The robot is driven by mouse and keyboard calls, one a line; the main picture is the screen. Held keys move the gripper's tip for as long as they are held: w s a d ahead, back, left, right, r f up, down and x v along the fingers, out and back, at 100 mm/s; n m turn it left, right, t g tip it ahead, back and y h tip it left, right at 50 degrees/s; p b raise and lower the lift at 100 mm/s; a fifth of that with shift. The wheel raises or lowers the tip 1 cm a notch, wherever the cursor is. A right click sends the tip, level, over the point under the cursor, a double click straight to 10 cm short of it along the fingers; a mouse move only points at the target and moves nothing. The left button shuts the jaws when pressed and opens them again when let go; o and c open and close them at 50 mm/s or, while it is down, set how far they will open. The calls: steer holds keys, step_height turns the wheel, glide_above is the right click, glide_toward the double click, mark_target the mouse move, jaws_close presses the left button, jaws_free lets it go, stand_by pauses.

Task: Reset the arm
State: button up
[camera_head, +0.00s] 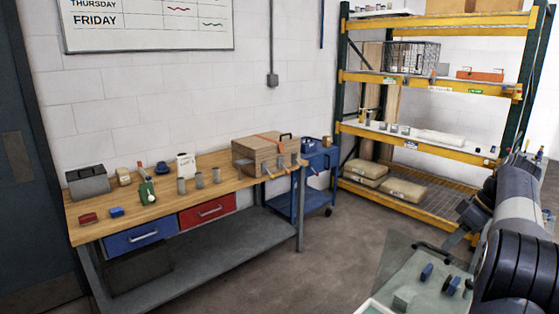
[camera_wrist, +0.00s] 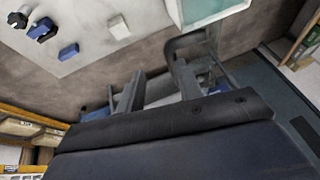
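My arm (camera_head: 515,215) reaches in from the right edge of the head view, over the side of a small grey cart top. In the wrist view my gripper (camera_wrist: 158,88) shows as two dark fingers with a gap between them. It is open and no object is seen between the fingers. A dark bent handle (camera_wrist: 180,45) shows just beyond the fingers, and I cannot tell whether they touch it. In the head view the fingers are hard to make out against the arm.
A wooden workbench (camera_head: 160,215) stands left, a yellow shelf rack (camera_head: 420,85) behind, a blue cart (camera_head: 318,180) between. The middle floor is clear.

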steer(key=shift+a+f, duration=0.1)
steer(key=shift+f, duration=0.15)
steer(key=shift+r, duration=0.15)
steer(key=v, duration=0.7)
steer(key=x, duration=0.8)
steer(key=shift+a+f, duration=0.2)
steer(key=shift+f, duration=0.15)
